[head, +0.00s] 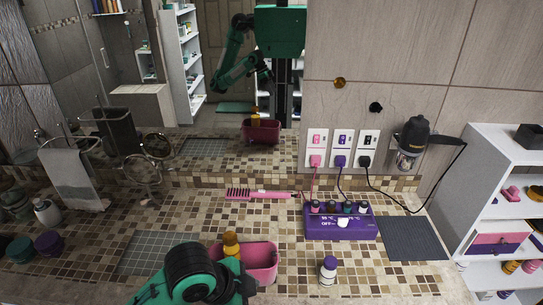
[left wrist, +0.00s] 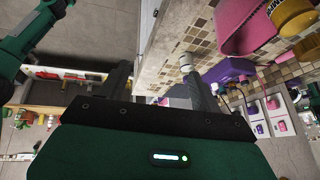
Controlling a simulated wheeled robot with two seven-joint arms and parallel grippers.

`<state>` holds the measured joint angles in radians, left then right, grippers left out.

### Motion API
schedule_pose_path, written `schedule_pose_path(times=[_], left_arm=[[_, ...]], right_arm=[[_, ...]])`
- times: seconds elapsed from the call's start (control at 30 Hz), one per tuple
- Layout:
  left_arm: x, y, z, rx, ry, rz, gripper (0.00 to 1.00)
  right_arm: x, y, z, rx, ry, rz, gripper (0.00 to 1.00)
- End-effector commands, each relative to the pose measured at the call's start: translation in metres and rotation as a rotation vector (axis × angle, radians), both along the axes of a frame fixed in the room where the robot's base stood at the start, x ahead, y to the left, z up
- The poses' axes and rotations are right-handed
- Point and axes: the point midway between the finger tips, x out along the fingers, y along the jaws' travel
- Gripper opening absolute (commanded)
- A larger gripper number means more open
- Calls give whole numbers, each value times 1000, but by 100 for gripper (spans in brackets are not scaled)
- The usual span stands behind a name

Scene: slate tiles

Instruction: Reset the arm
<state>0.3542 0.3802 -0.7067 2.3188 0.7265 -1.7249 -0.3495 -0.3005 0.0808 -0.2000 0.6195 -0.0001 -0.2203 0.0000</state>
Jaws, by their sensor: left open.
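My left arm, green and black, comes in at the bottom of the head view, in front of the pink bin (head: 262,262). Its gripper is hidden there. In the left wrist view my left gripper (left wrist: 158,85) has its two dark fingers wide apart with nothing held between them. The counter edge and a small white bottle (left wrist: 186,62) show beyond the fingers. The pink bin (left wrist: 245,25) is at the upper right of that view, with an amber bottle (left wrist: 290,15). My right gripper is not in view; an arm shows in the mirror.
The mosaic counter holds a pink brush (head: 258,194), a purple box (head: 340,224) with small bottles, a grey mat (head: 413,238) and a white bottle (head: 328,270). Cords run from wall sockets (head: 343,148). A hair dryer (head: 412,140) hangs right. A white shelf (head: 480,190) stands at far right.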

Motion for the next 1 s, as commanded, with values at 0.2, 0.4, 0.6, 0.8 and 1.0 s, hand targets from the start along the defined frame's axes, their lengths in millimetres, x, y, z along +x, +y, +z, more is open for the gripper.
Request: schedule_pose_path(times=[0.2, 0.4, 0.6, 0.8, 1.0], left_arm=[[-10, 19, -27, -87, 66, 291, 66], [-25, 55, -58, -111, 126, 578, 66], [-53, 104, -91, -78, 179, 870, 66], [-86, 148, -115, -11, 208, 1089, 66], [-118, 185, -130, 63, 220, 1249, 66]], right_arm=[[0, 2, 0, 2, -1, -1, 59], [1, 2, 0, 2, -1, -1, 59], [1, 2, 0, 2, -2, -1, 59], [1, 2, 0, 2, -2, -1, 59], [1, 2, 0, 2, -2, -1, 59]])
